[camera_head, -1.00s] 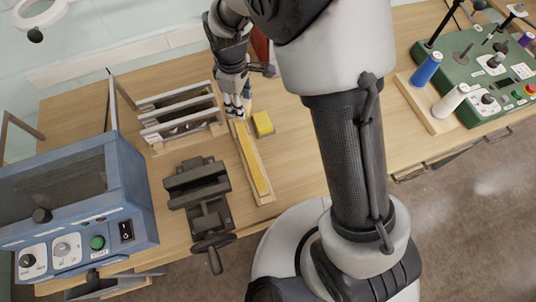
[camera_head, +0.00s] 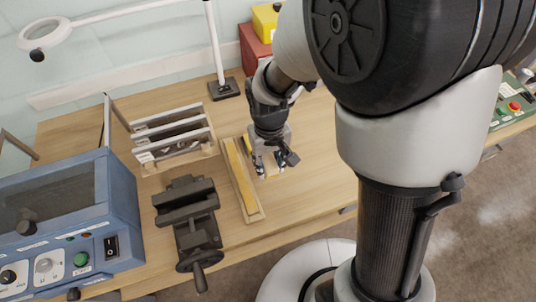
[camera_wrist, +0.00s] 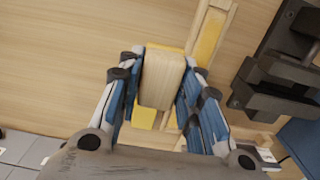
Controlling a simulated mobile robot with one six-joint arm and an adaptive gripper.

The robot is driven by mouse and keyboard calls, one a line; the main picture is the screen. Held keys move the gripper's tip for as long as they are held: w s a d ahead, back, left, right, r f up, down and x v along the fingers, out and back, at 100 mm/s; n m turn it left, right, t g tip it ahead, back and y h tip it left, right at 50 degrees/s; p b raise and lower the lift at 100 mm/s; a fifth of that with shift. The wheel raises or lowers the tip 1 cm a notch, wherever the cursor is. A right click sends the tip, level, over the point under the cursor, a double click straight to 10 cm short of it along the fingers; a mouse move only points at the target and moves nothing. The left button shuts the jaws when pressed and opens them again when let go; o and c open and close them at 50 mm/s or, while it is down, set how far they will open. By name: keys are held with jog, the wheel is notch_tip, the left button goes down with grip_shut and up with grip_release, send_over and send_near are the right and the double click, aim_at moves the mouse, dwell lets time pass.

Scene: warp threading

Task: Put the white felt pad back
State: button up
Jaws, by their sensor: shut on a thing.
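My gripper (camera_head: 269,168) is shut on a pale wooden block (camera_wrist: 163,78), which stands between its blue finger pads in the wrist view. Yellow surfaces (camera_wrist: 145,117) show past the block's ends; whether they belong to it or to a yellow block beneath is unclear. In the head view the gripper hangs just right of a long wooden tray (camera_head: 258,214) with a yellow strip (camera_head: 240,175) in it. The strip and tray also show at the top of the wrist view (camera_wrist: 210,35). I cannot make out a white felt pad in any view.
A dark vise (camera_head: 187,205) stands left of the tray, with a slotted wooden rack (camera_head: 175,140) behind it. A blue machine (camera_head: 75,215) fills the left. A red box (camera_head: 256,45) and lamp base (camera_head: 223,88) are at the back. Table right of the gripper is clear.

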aim_at(269, 186)
notch_tip(269, 186, down, 10)
jog(key=b, duration=0.3)
jog(key=shift+f, duration=0.2)
jog(key=shift+f, duration=0.2)
jog(key=o, duration=0.7)
jog(key=shift+o, duration=0.2)
jog(key=shift+r, duration=0.1)
